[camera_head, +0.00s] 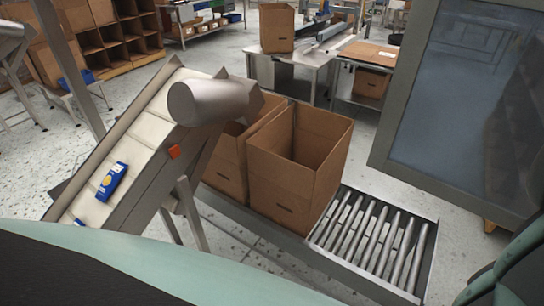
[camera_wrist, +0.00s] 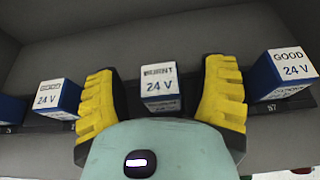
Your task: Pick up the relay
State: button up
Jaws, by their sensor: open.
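In the wrist view, a relay (camera_wrist: 160,84) with a white, lettered face marked 24 V stands in the middle of a row. Its upper line of lettering is hard to read. My gripper (camera_wrist: 160,68) has yellow ribbed fingers spread wide, one on each side of this relay in the picture, with gaps on both sides. I cannot tell how deep the fingers reach. Another relay (camera_wrist: 57,97), blue and white and marked 24 V, stands at left. A relay (camera_wrist: 290,72) marked GOOD 24 V stands at right. The head view does not show my gripper or these relays.
The relays sit along a dark rail (camera_wrist: 265,106) before a grey wall (camera_wrist: 180,35). In the head view are a sloping conveyor (camera_head: 140,150) with a blue box (camera_head: 112,182), an open carton (camera_head: 330,125), a roller track (camera_head: 385,245) and a dark panel (camera_head: 455,110).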

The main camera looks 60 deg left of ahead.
jog(key=shift+c, duration=0.2)
grip_shut()
dwell(0.3)
jog(key=shift+r, duration=0.1)
